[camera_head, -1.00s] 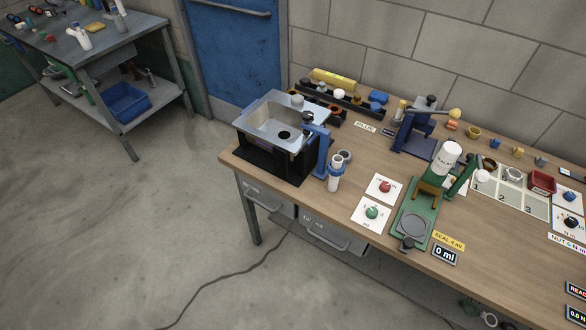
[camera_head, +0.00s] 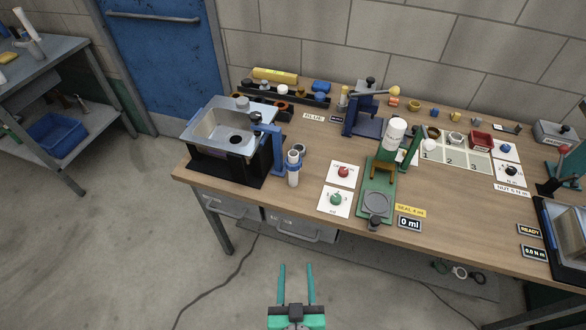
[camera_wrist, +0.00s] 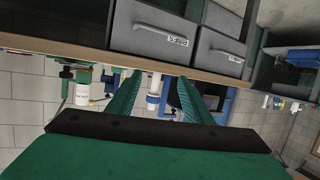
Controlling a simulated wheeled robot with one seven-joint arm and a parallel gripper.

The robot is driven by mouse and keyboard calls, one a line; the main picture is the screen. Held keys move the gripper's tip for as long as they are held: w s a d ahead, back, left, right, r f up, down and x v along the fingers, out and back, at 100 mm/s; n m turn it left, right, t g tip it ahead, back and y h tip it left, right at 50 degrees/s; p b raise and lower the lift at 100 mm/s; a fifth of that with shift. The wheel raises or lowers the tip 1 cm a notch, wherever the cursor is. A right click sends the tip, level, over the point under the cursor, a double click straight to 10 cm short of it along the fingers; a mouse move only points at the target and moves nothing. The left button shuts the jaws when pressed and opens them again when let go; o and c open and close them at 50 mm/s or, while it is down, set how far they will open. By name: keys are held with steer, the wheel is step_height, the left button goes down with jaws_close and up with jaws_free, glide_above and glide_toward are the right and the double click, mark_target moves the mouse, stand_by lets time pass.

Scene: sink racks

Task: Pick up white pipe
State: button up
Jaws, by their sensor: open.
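A white pipe (camera_head: 293,168) with a blue band stands upright beside the blue bracket at the right side of the sink. It also shows upside down in the wrist view (camera_wrist: 154,84), between my fingers in the picture but well beyond them. My gripper (camera_head: 296,268) is open and empty, with two green fingers, in front of the bench and below its edge in the picture. More white pipe-like pieces (camera_head: 30,30) show on the far left table.
The metal sink (camera_head: 215,130) stands at the bench's left end. Red and green knobs on white cards (camera_head: 343,171) and a green stand (camera_head: 377,190) are right of the pipe. Drawers (camera_head: 303,229) hang under the bench. The floor on the left is clear apart from a cable.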

steer(key=w+r, duration=0.3)
steer(key=w, duration=0.9)
steer(key=m+g, duration=0.1)
glide_toward(293, 173)
steer(key=shift+h, duration=0.4)
steer(key=x, duration=0.6)
steer(key=shift+w+f, duration=0.1)
steer(key=shift+w, duration=0.05)
steer(key=x, duration=0.4)
steer(key=shift+w+a, duration=0.25)
steer(key=shift+w, duration=0.1)
steer(key=shift+w+d+f, duration=0.15)
steer(key=shift+w+f, duration=0.05)
steer(key=shift+w, duration=0.1)
steer(key=shift+a, duration=0.25)
steer(key=shift+d, duration=0.15)
steer(key=c, duration=1.1)
